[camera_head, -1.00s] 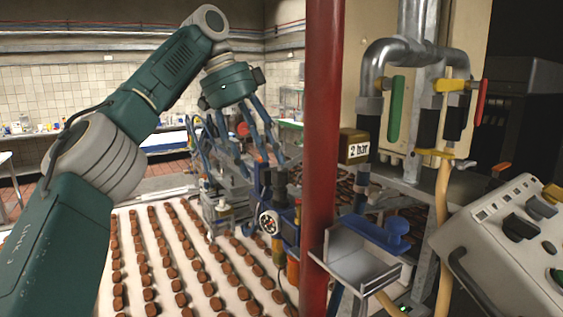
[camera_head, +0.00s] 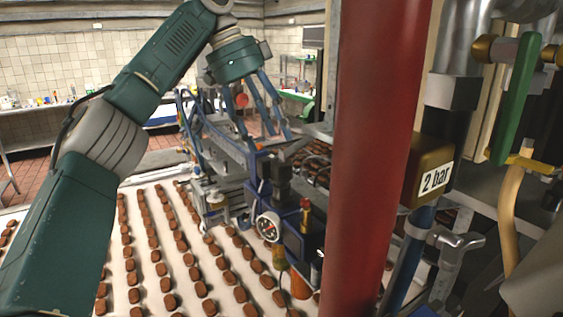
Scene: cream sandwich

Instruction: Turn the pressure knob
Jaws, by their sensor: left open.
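A small round pressure gauge (camera_head: 268,228) with a red mark on its face sits on a blue and black regulator unit (camera_head: 298,240), left of the red post. A dark knob-like piece (camera_head: 279,172) stands on top of this unit; I cannot tell for certain that it is the pressure knob. My left gripper (camera_head: 255,143) hangs from its green wrist with its long blue fingers pointing down. It is open, above and slightly left of the dark piece. The gap between them is hard to judge, and machine parts behind blend with the fingers. My right gripper is not in view.
A thick red post (camera_head: 372,150) stands close on the right. Rows of brown sweets lie on a white conveyor (camera_head: 140,215) below. Blue machine framing surrounds the gripper.

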